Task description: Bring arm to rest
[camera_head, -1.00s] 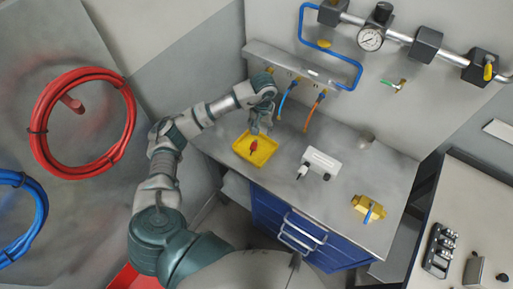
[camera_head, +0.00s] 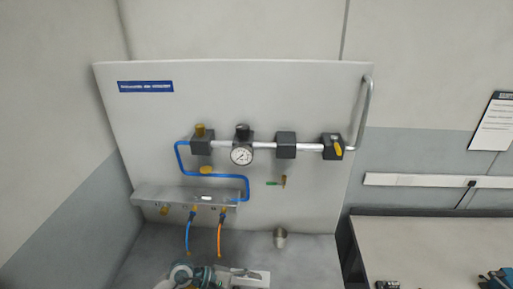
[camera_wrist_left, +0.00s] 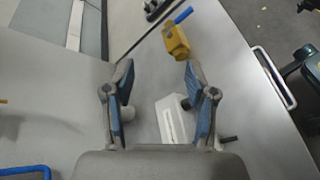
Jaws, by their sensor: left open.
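In the left wrist view my left gripper (camera_wrist_left: 160,110) is open, its two blue-padded fingers spread apart with nothing between the tips. A white block (camera_wrist_left: 172,120) lies on the grey bench beyond the fingers, partly hidden by the right finger and the gripper body. In the head view part of my left arm (camera_head: 187,274) shows at the bottom edge, by the white block (camera_head: 243,278); the fingers cannot be made out there. My right gripper is in neither view.
A panel (camera_head: 300,100) carries a pipe with a gauge (camera_head: 241,155), valves and a blue tube. Blue (camera_head: 188,235) and orange (camera_head: 220,238) hoses hang below. A yellow block with a blue handle (camera_wrist_left: 176,42) stands on the bench. A second table (camera_head: 430,245) is at right.

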